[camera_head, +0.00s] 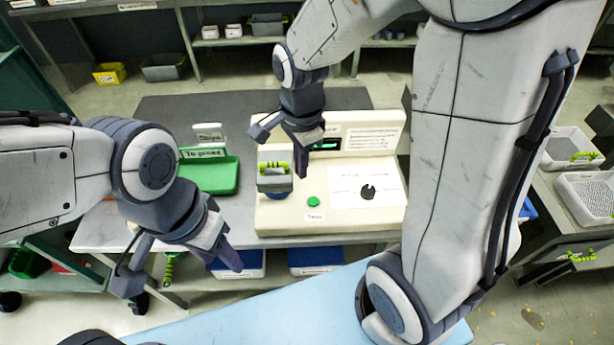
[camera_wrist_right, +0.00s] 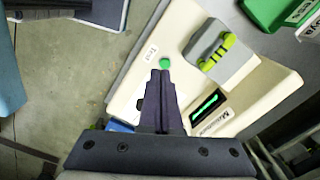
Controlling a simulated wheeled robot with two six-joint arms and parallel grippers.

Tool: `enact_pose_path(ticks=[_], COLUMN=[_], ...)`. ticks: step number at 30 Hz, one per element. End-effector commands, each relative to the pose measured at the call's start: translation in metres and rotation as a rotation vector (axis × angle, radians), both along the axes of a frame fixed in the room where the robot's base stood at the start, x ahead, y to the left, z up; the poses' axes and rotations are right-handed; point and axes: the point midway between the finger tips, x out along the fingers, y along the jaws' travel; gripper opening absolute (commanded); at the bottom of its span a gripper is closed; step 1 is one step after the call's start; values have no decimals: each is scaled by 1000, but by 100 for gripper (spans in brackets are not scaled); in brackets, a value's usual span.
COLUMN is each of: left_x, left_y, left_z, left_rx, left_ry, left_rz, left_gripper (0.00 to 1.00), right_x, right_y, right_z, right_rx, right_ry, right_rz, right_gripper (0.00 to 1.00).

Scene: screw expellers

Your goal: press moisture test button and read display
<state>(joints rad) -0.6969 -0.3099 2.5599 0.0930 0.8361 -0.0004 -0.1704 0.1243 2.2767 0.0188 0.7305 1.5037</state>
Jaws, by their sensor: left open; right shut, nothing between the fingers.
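The cream moisture tester (camera_head: 280,215) stands on the table. Its green test button (camera_head: 313,201) sits near the front edge above a small label; the button also shows in the right wrist view (camera_wrist_right: 165,63). The dark display (camera_head: 326,144) with a green strip is at the back, partly behind my right gripper; it shows in the right wrist view (camera_wrist_right: 208,107), reading not legible. My right gripper (camera_head: 302,172) is shut and empty, pointing down above the tester, behind the button in the head view and apart from it. My left gripper (camera_head: 185,272) is open and empty, left of the tester at the table's front.
A green tray (camera_head: 208,174) stands left of the tester. Blue-white bins (camera_head: 316,260) are below the table.

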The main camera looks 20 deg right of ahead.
Motion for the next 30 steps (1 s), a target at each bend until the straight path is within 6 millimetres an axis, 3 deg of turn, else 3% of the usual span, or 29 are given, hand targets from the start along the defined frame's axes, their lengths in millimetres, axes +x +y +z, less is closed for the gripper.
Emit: enact_pose_path(ticks=[3, 9, 22, 26, 30], left_x=[0, 0, 0, 0, 0], left_y=[0, 0, 0, 0, 0], left_z=[-2, -3, -3, -2, -1], left_rx=[0, 0, 0, 0, 0], left_ry=[0, 0, 0, 0, 0], left_rz=[0, 0, 0, 0, 0], left_gripper=[50, 50, 50, 50, 50], right_x=[18, 29, 29, 28, 27], right_y=[-24, -41, -41, -40, -41], right_z=[-13, -21, -27, -44, -73], right_rx=[-7, -13, -13, -14, -14], right_ry=[9, 11, 14, 17, 20], right_rz=[-292, -497, -505, -504, -504], right_gripper=[0, 0, 0, 0, 0])
